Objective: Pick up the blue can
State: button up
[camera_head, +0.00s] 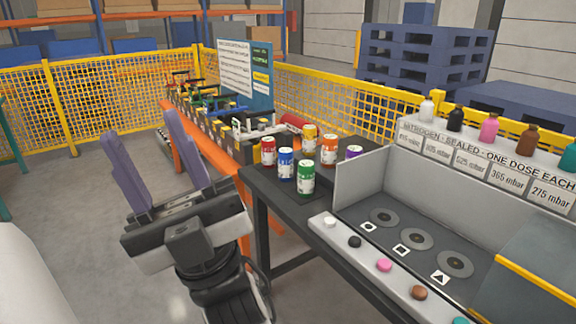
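The blue can (286,165) stands upright on the dark table (262,184), in a cluster of cans. A green can (306,179) stands in front of it to the right and a red can (268,151) behind it to the left. A yellow can (310,138), an orange can (329,150) and a partly hidden purple can (353,152) stand behind and to the right. My gripper (141,127) is to the left of the table, apart from the cans. Its two purple fingers are spread and nothing is between them.
A grey-walled station (358,182) with round pads and coloured buttons fills the table's right side. Small bottles (455,119) stand on its back ledge. An orange-framed bench (188,134) with tools and a sign board stands behind. Yellow mesh fencing (100,105) closes the back.

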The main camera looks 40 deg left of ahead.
aim_at(286, 154)
jog(key=i+j+u, duration=0.4)
jog(key=j, duration=0.25)
jog(key=i+j+u, duration=0.35)
jog(key=i+j, duration=0.15)
jog(key=i, duration=0.2)
jog(key=i+j+u, duration=0.4)
jog(key=i, duration=0.25)
jog(key=k+l, duration=0.05)
jog(key=l, duration=0.05)
